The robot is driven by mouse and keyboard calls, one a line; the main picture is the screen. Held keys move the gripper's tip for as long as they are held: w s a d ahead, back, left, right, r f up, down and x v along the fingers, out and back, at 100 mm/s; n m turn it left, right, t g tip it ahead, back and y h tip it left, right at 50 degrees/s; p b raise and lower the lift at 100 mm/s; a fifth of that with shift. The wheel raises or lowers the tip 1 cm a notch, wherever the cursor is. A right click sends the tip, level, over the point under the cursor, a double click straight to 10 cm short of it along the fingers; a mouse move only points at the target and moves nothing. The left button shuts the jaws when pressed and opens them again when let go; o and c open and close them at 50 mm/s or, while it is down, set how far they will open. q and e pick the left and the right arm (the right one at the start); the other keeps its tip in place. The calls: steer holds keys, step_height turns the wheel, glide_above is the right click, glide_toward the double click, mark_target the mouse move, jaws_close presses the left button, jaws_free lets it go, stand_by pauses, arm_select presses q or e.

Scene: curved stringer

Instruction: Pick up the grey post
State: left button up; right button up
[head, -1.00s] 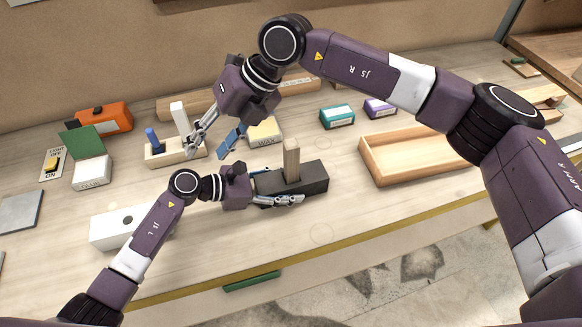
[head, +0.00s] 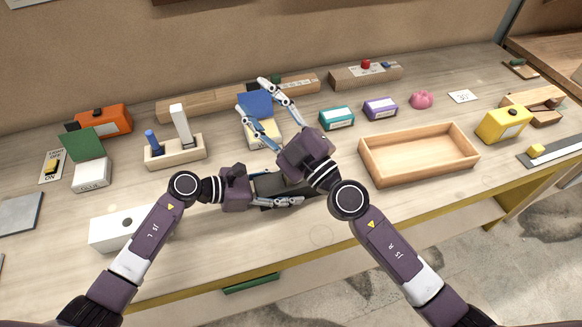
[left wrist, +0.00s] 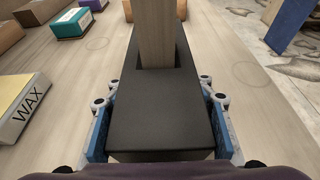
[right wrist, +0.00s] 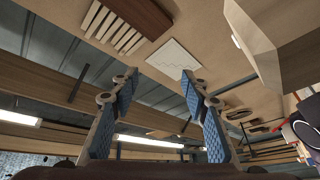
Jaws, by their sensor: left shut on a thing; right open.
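A pale, whitish-grey post (head: 181,125) stands upright in a wooden stand (head: 176,153) at the left, beside a shorter blue post (head: 152,140). My left gripper (head: 290,196) is shut on a black block (head: 271,185), with a finger along each side in the left wrist view. A grey-brown wooden post (left wrist: 155,35) stands upright in the black block's slot; in the head view my right arm hides it. My right gripper (head: 253,96) is open and empty, raised above the wax block (head: 262,132), its fingers pointing towards the back wall.
An open wooden tray (head: 420,178) lies to the right, with teal (head: 337,117) and purple (head: 380,108) boxes behind it. A white block with a hole (head: 115,230) lies front left. The glue box (head: 92,174) is left of the stand. The bench between stand and wax block is clear.

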steer(key=s+d+f+m+t+h, duration=0.1)
steer(key=d+f+m+t+h, duration=0.1)
steer(key=d+f+m+h, duration=0.45)
steer(key=s+d+f+m+t+h, duration=0.2)
steer(key=d+f+m+h, duration=0.15)
steer(key=d, duration=0.65)
steer(key=s+a+f+m+g+y, duration=0.1)
steer(key=s+a+f+m+g, duration=0.35)
steer(key=s, duration=0.75)
steer(key=w+a+t, duration=0.1)
steer(key=w+a, duration=0.4)
steer(key=w, duration=0.6)
steer(key=shift+w+a+f+t, duration=0.25)
steer(key=shift+w+f+t, duration=0.1)
steer(key=shift+f, duration=0.1)
steer(key=shift+s+n, duration=0.1)
steer(key=shift+n, duration=0.15)
steer(key=shift+c, duration=0.4)
